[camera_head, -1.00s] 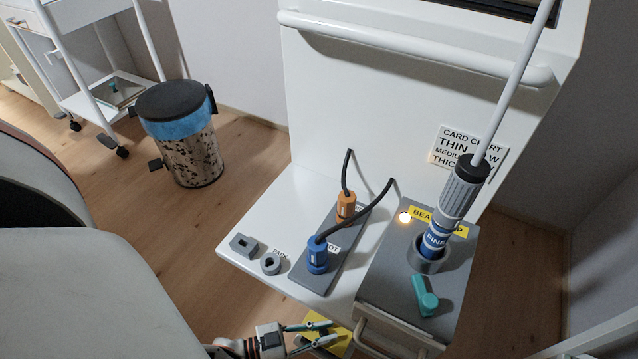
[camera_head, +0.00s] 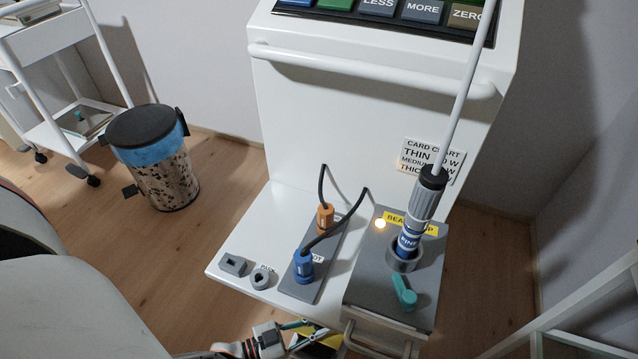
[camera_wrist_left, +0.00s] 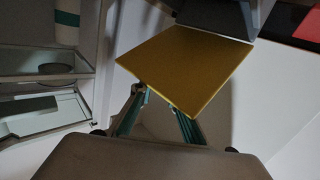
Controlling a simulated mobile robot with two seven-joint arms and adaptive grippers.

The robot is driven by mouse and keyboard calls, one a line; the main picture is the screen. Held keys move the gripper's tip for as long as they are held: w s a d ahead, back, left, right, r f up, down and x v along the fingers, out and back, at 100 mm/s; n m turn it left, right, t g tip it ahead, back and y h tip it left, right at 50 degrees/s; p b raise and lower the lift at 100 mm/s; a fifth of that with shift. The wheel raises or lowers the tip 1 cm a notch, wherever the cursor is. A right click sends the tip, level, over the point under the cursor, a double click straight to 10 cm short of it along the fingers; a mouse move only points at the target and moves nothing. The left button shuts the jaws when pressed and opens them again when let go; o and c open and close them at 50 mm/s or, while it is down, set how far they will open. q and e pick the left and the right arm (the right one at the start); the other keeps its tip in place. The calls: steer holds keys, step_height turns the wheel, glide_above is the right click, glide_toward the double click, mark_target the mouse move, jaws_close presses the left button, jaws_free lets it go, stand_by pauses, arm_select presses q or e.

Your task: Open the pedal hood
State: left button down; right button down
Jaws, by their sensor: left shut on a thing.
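A yellow panel, which I take to be the pedal hood, shows partly below the console shelf at the bottom of the head view (camera_head: 311,330). In the left wrist view the yellow panel (camera_wrist_left: 190,68) is large, tilted, and in front of my fingers. My left gripper (camera_head: 302,336) comes in low from the left, with its teal-edged fingers at the panel. The fingers also show in the left wrist view (camera_wrist_left: 160,115), shut on the panel's near edge. The exact contact and any pedal are hidden. My right gripper is not in view.
A grey box (camera_head: 365,270) with a metal handle stands at right. A bin (camera_head: 160,165) and trolley (camera_head: 55,125) stand at left, with open wooden floor between.

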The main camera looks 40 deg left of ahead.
arm_select(q)
steer(key=shift+w+a+r, duration=0.1)
steer(key=shift+w+a, duration=0.2)
steer(key=shift+a, duration=0.05)
steer(key=c, duration=2)
jaws_free()
steer(key=shift+o, duration=0.2)
steer(key=shift+s+d, duration=0.1)
steer(key=shift+s, duration=0.05)
steer(key=shift+s, duration=0.15)
steer(key=f+v, duration=0.1)
steer(key=v, duration=1)
steer(key=shift+s+a+r, duration=0.25)
steer(key=shift+s+r, duration=0.05)
steer(key=shift+r, duration=0.1)
steer(key=shift+o, duration=0.2)
